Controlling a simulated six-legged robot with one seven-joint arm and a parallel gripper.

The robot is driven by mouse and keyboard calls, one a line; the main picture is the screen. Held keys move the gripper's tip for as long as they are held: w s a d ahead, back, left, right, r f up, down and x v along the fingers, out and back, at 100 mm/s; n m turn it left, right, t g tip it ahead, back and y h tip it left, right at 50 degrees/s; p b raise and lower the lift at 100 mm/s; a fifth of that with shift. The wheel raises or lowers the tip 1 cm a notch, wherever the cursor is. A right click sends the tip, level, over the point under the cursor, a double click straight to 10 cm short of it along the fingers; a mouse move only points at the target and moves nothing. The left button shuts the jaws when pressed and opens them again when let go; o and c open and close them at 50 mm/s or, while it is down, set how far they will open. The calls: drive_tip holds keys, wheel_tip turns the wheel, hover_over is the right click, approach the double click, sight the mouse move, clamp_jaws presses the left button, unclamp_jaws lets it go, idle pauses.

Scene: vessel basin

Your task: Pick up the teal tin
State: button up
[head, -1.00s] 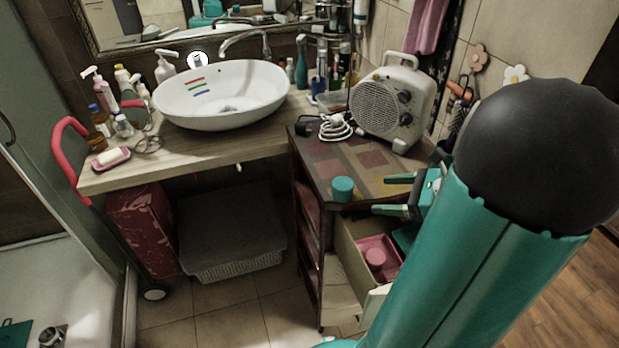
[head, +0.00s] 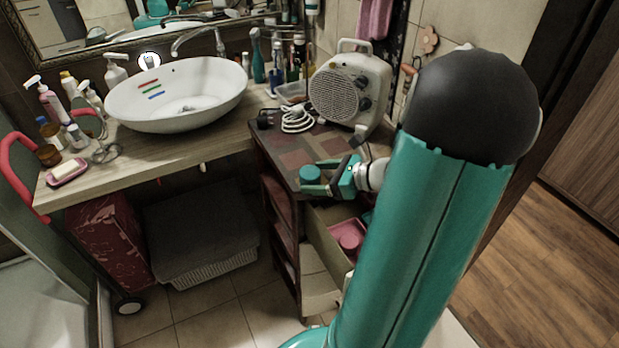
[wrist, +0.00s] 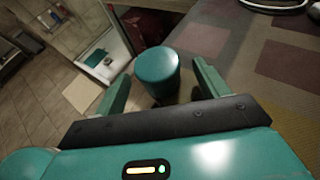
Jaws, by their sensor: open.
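The teal tin (head: 311,174) is a small round can standing upright at the near left edge of the patterned cabinet top (head: 292,152). My gripper (head: 318,178) is open, low over that top, with its fingers reaching leftward toward the tin. In the wrist view the tin (wrist: 157,72) shows between the two open fingers (wrist: 160,92), toward their tips. A gap shows between the tin and the right finger; whether the left finger touches it I cannot tell. The gripper's dark body hides nothing of the tin's top in the wrist view.
A beige fan heater (head: 350,88) and its coiled white cord (head: 297,118) sit behind on the cabinet top. An open drawer (head: 328,240) below holds a pink box (head: 362,236). A white basin (head: 178,95) stands on the wooden counter (head: 140,150) to the left.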

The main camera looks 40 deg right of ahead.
drive_tip(key=x, duration=0.2)
drive_tip(key=shift+w+a+f, duration=0.1)
drive_tip(key=shift+w+a, duration=0.1)
drive_tip(key=shift+w, duration=0.15)
drive_tip(key=c, duration=1.1)
drive_tip(key=shift+o, duration=0.2)
